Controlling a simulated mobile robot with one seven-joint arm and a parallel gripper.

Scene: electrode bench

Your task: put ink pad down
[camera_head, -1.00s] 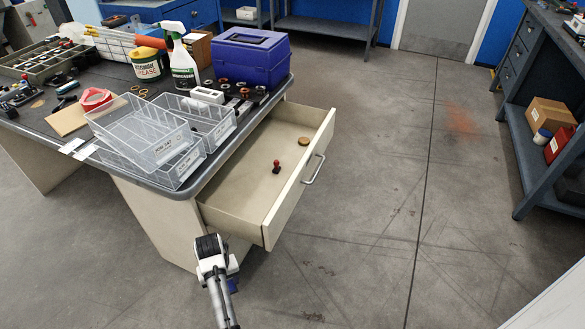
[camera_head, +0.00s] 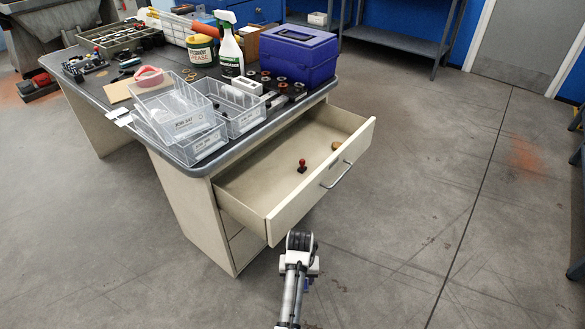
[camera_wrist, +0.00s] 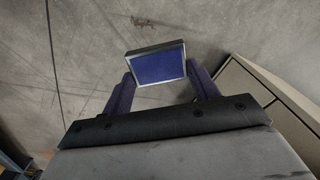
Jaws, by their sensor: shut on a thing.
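The ink pad (camera_wrist: 158,66) is a blue pad in a grey-black frame. In the wrist view my gripper (camera_wrist: 157,84) is shut on it, with one purple finger at each side, and it is held above the grey floor. In the head view the end of my arm is low in front of the drawer, and the ink pad cannot be made out there. The open drawer (camera_head: 245,205) holds a red-handled stamp (camera_head: 302,166) standing upright and a round tan disc (camera_head: 337,145) near its front right.
The desk top (camera_head: 100,95) bears clear plastic bins (camera_head: 172,112), a spray bottle (camera_head: 230,55), a grease tub (camera_head: 201,50) and a purple toolbox (camera_head: 293,58). The drawer's front panel (camera_head: 325,180) sticks out over the floor. Floor to the right is clear.

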